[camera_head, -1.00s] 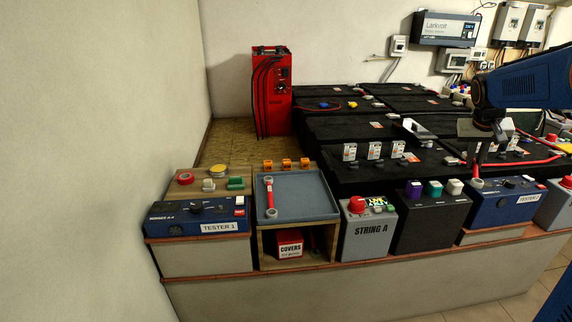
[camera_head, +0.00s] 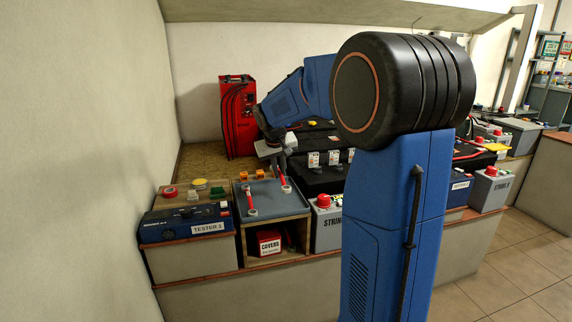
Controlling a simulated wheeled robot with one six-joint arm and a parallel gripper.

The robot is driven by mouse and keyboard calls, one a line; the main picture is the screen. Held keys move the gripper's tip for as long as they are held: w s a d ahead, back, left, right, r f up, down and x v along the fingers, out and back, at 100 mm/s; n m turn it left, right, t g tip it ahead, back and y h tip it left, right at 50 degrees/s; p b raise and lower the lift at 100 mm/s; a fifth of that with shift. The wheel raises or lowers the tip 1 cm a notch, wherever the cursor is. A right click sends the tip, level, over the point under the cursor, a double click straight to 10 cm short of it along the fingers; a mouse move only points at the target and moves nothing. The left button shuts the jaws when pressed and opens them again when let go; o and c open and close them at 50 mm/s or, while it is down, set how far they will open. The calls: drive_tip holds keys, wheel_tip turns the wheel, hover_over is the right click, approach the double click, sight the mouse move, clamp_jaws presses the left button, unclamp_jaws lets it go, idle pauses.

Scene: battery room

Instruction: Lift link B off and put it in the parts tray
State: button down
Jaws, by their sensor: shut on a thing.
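The parts tray (camera_head: 267,194) is a shallow blue-grey tray on top of a wooden box on the counter. A red link (camera_head: 250,201) with pale ring ends lies in its left part. My gripper (camera_head: 280,168) is above the back right of the tray, shut on a second red link (camera_head: 284,181). This link hangs steeply down, its pale ring end low over the right part of the tray. I cannot tell whether that end touches the tray floor. No letter can be read on either link. The fingertips are small and partly hidden.
Tester 1 (camera_head: 185,225) stands left of the tray, and the grey String A box (camera_head: 327,228) stands right of it. A red box marked COVERS (camera_head: 269,243) sits under the tray. Orange pieces (camera_head: 259,174) stand behind it. My large arm links hide much of the right side.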

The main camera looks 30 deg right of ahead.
drive_tip(key=shift+d+f, duration=0.1)
drive_tip(key=shift+f, duration=3.2)
drive_tip(key=shift+s+f, duration=0.2)
drive_tip(key=shift+f, duration=0.05)
drive_tip(key=c, duration=1.3)
unclamp_jaws()
drive_tip(key=shift+r, duration=3.95)
